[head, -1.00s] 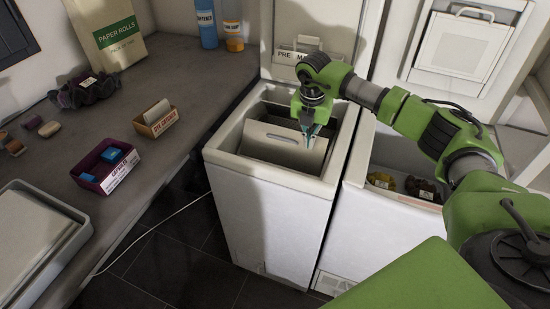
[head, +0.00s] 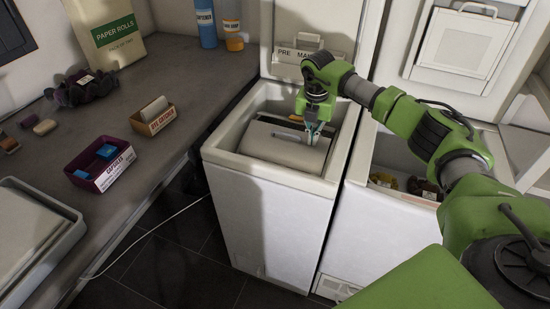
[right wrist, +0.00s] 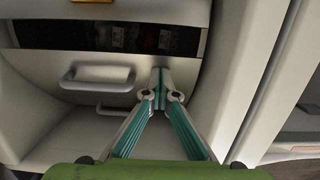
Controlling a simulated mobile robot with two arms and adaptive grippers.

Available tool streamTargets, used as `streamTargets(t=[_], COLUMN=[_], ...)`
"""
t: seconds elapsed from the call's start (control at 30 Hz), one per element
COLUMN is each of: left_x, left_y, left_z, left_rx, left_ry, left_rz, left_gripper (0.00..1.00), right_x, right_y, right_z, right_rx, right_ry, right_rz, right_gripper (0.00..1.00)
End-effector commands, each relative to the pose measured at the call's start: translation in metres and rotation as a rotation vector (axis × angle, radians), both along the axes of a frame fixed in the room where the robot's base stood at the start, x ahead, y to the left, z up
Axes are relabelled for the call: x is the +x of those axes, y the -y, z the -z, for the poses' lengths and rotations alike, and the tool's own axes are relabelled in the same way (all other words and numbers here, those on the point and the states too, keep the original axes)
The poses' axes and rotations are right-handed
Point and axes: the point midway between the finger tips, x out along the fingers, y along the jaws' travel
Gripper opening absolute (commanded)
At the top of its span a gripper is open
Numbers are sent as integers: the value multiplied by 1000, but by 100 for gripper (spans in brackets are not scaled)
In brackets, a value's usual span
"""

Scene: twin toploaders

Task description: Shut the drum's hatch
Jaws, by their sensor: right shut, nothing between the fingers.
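The left toploader (head: 266,215) stands with its lid up. Inside its tub, the drum's pale hatch panel (head: 275,152) lies low and nearly flat, with a dark gap along its far side. In the right wrist view the hatch (right wrist: 105,58) has a bar handle, and the dark gap (right wrist: 110,37) shows above it. My right gripper (head: 312,138) is shut and empty, its fingers pointing down at the hatch's right end. Its fingertips (right wrist: 161,76) are right of the handle; I cannot tell whether they touch the panel. My left gripper is out of view.
The right toploader (head: 372,235) stands open close beside it, with dark and yellow items inside, below my arm. The counter at left holds a capsules box (head: 100,165), a small carton (head: 154,118), bottles (head: 206,22) and a grey tray (head: 62,240).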

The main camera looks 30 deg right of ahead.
Motion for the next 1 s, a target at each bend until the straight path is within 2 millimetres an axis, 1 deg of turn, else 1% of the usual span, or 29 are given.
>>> streamTargets(t=[0.03, 0.23, 0.67, 0.83, 1.0], left_x=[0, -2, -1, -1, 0], left_y=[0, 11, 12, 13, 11], left_z=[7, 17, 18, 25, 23], left_rx=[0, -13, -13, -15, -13], left_ry=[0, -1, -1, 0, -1], left_rz=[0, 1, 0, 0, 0], left_gripper=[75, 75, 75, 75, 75], right_x=[2, 9, 11, 12, 12], right_y=[3, 11, 13, 15, 15], right_z=[8, 19, 21, 30, 27], right_rx=[-1, -1, -1, -1, -1], right_ry=[1, 1, 0, -1, 0], right_rz=[2, 1, 0, 0, -1], right_gripper=[0, 0, 0, 0, 0])
